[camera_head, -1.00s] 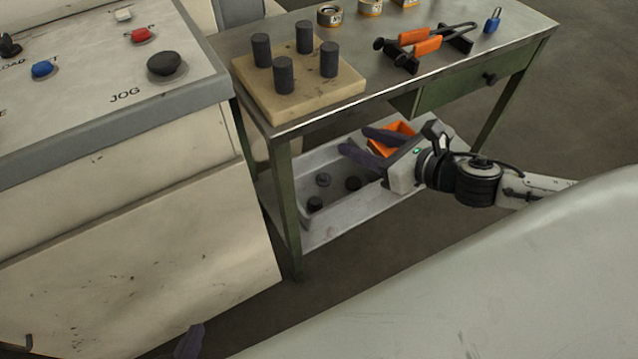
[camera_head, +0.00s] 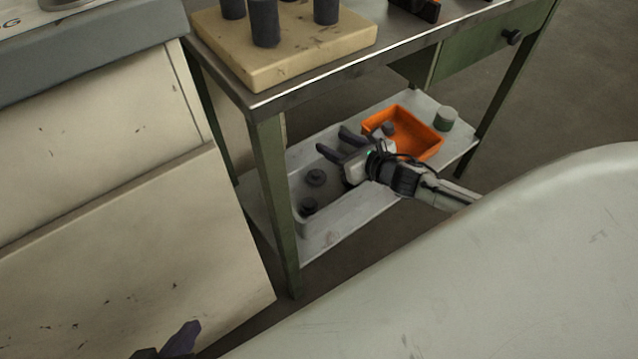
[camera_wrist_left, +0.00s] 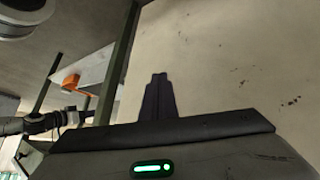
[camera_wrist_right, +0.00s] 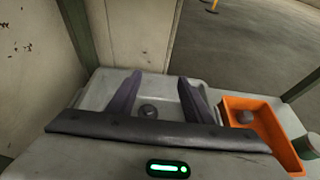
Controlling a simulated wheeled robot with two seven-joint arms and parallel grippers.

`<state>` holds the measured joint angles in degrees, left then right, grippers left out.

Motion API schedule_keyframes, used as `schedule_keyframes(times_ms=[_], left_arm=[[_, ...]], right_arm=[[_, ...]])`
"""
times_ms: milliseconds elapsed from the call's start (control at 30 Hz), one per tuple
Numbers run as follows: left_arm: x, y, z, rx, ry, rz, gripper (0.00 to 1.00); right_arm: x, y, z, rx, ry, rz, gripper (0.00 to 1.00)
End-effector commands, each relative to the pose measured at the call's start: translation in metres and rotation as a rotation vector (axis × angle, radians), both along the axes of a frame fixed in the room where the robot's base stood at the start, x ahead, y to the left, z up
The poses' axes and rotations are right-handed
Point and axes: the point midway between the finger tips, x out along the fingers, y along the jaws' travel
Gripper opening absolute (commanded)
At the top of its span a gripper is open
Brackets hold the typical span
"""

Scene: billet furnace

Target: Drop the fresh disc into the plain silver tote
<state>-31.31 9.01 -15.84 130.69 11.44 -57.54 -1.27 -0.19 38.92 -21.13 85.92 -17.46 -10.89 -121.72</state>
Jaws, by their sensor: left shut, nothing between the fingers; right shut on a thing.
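Between those fingers, in line of sight, is a dark disc (camera_wrist_right: 148,111); the grip contact is not visible. My left gripper (camera_head: 168,345) is at the bottom edge, its fingers together and empty in the left wrist view (camera_wrist_left: 158,92), beside a beige panel.
An orange bin (camera_head: 425,142) with a grey disc (camera_head: 388,128) sits right of the tote, and a green-grey can (camera_head: 446,118) beyond it. The bench top (camera_head: 300,85) overhangs; a green leg (camera_head: 272,195) stands in front. A wooden block (camera_head: 285,55) holds dark cylinders.

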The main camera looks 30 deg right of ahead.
Motion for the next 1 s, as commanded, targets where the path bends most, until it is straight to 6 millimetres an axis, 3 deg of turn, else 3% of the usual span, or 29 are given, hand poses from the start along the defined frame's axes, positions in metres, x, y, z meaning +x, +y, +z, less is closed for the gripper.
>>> schedule_keyframes(times_ms=[33, 233, 667, 700, 800, 1000], left_arm=[[0.002, -0.004, -0.004, -0.020, -0.012, -0.005, 0.00], [0.006, -0.016, 0.010, -0.085, -0.056, -0.013, 0.00], [0.008, -0.021, 0.022, -0.122, -0.081, -0.013, 0.00], [0.008, -0.021, 0.022, -0.122, -0.081, -0.013, 0.00], [0.008, -0.021, 0.021, -0.121, -0.081, -0.012, 0.00], [0.008, -0.021, 0.021, -0.121, -0.080, -0.013, 0.00]], right_arm=[[0.001, 0.000, -0.012, 0.003, -0.004, 0.000, 0.12], [0.001, 0.000, -0.029, 0.001, -0.004, 0.000, 0.12], [0.001, 0.000, -0.033, 0.002, -0.004, 0.001, 0.12], [0.001, 0.000, -0.033, 0.002, -0.004, 0.001, 0.50], [0.001, 0.000, -0.033, 0.001, -0.003, 0.000, 0.67], [0.000, 0.000, -0.034, 0.001, -0.001, 0.000, 0.68]])
